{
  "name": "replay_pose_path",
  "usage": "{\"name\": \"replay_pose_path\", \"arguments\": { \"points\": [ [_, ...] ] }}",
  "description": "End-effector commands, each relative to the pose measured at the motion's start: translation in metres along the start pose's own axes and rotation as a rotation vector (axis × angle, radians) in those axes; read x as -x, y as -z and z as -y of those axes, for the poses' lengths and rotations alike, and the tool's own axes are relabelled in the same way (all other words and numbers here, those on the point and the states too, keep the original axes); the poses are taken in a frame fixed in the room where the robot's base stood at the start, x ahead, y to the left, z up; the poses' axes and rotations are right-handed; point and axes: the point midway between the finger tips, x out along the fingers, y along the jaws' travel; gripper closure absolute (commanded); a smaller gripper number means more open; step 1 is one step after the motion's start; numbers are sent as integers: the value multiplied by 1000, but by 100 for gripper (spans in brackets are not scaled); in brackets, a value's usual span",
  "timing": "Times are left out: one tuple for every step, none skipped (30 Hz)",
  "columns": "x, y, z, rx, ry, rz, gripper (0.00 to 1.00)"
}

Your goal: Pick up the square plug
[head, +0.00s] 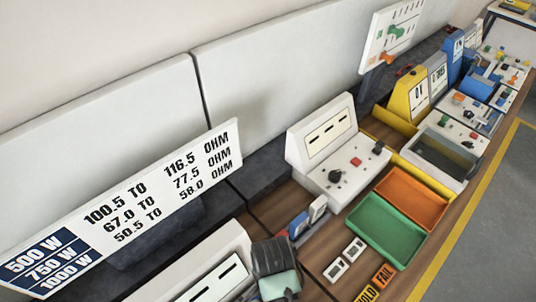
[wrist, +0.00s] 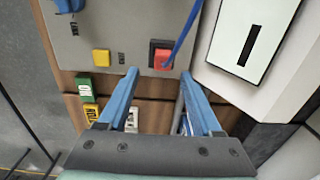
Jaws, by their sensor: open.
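My gripper (wrist: 160,76) is open, with its two blue fingers apart in the wrist view. Between and beyond the fingertips is the front edge of a grey panel with a red square button-like piece (wrist: 162,54), crossed by a thin blue strip. I cannot tell whether this piece is the square plug. A small white block (wrist: 131,119) shows partly behind the left finger. In the head view my gripper's dark grey body (head: 275,257) is at the bottom centre. Near it are a blue piece (head: 298,225) and a pale piece (head: 318,209); I cannot tell if these are plugs or my fingers.
A grey console (head: 345,165) with a knob and a red button stands beyond my gripper. Green (head: 385,229) and orange (head: 411,196) trays lie to its right. White blocks (head: 354,249) and HOLD and FAIL tags (head: 384,275) lie in front. A white box (wrist: 250,40) stands close right of my fingers.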

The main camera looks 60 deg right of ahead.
Motion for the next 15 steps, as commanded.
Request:
{"name": "replay_pose_path", "arguments": {
  "points": [
    [-3, 0, 0, -1, -3, 1, 34],
    [-6, 0, 0, -1, -3, 1, 34],
    [-10, 0, 1, -1, -4, 2, 34],
    [-14, 0, 1, -1, -4, 2, 34],
    [-18, 0, 2, 0, -4, 1, 34],
    [-23, 0, 3, 0, -4, 2, 34],
    [-26, 0, 3, 0, -4, 1, 34],
    [-31, 0, 3, -1, -4, 2, 34],
    [-36, 0, 3, -1, -3, 1, 34],
    [-39, 0, 3, -1, -3, 1, 34],
    [-42, 0, 3, 0, -2, 1, 34],
    [-45, 0, 4, 0, -1, 0, 34],
    [-46, 0, 4, 0, -1, 0, 34],
    [-47, 0, 4, 1, -1, 0, 34],
    [-48, 0, 4, 1, 0, 0, 34]
  ]
}}
